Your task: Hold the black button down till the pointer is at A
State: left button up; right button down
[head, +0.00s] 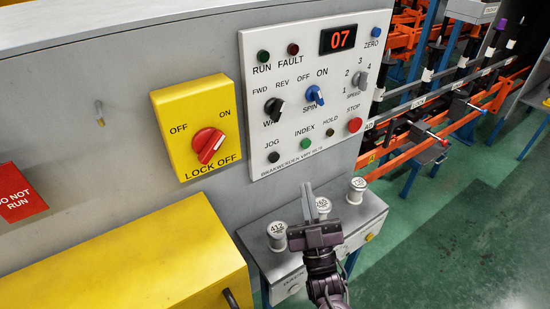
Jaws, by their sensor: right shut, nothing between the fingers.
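The black JOG button (273,157) sits at the lower left of the white control panel (262,95) in the head view. My right gripper (309,188) is in front of the panel's lower edge, below and to the right of the black button. Its fingers are shut with nothing between them, and they point up. It appears apart from the button. I cannot make out a pointer or a mark A. My left gripper is not in view.
Green INDEX (305,144), dark HOLD (330,132) and red STOP (353,125) buttons are beside JOG. A red display (342,38) reads 07. A yellow lock-off box (168,108) is left. White spools (278,232) stand on a grey shelf below. Orange racks (410,155) are right.

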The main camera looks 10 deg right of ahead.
aim_at(274, 157)
jog(key=w+a+b, duration=0.3)
jog(key=w, duration=0.5)
jog(key=shift+w, duration=0.1)
dwell(2.0)
jog(key=shift+w+a+b, duration=0.1)
jog(key=shift+w+b, duration=0.2)
